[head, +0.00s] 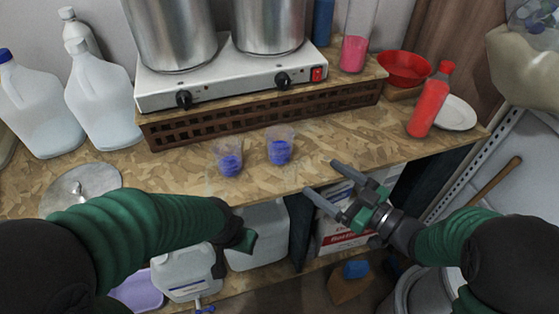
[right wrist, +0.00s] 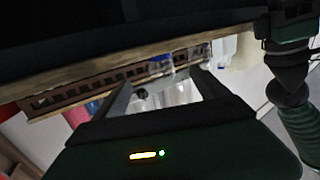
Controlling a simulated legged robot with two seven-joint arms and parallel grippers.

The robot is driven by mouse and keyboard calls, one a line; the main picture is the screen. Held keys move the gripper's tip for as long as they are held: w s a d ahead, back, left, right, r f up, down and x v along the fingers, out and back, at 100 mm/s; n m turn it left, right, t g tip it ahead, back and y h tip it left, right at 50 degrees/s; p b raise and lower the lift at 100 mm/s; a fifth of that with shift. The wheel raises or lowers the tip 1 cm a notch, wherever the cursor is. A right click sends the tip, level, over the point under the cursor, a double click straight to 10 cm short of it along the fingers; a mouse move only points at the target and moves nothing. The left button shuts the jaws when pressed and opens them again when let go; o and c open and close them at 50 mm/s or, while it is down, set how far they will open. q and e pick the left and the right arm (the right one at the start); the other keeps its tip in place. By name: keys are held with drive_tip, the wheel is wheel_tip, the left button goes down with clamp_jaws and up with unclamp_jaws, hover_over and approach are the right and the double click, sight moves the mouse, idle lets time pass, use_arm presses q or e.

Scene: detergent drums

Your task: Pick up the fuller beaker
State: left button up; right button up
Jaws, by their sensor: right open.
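Two clear beakers with blue contents stand upright on the wooden worktop, the left beaker (head: 229,162) and the right beaker (head: 280,149). Their blue levels look close, and I cannot tell which is fuller. My right gripper (head: 321,177) is open and empty at the worktop's front edge, right of both beakers and apart from them. In the right wrist view its two fingers (right wrist: 163,93) are spread, with a small bluish clear shape (right wrist: 160,63) beyond them. My left gripper (head: 236,244) is dark, low in front of the worktop; its jaws are unclear.
A hot plate (head: 230,78) with two steel pots stands on a brown lattice riser (head: 260,113) behind the beakers. White jugs (head: 100,100) stand left, near a metal lid (head: 82,186). A red bottle (head: 428,102) and white plate (head: 456,113) stand right. Containers fill the space below.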

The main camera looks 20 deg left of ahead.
sight(289, 153)
drive_tip(key=shift+a+r+y, duration=0.15)
drive_tip(key=shift+a+r, duration=0.05)
drive_tip(key=shift+a, duration=0.3)
drive_tip(key=shift+a+r+y, duration=0.15)
drive_tip(key=shift+a, duration=0.35)
drive_tip(key=x, duration=0.8)
drive_tip(key=w+x, duration=0.1)
drive_tip(key=x, duration=0.4)
drive_tip(key=shift+d+f, duration=0.15)
drive_tip(key=shift+d, duration=0.15)
drive_tip(key=shift+w+a, duration=0.35)
drive_tip(key=shift+w, duration=0.05)
drive_tip(key=c, duration=1.5)
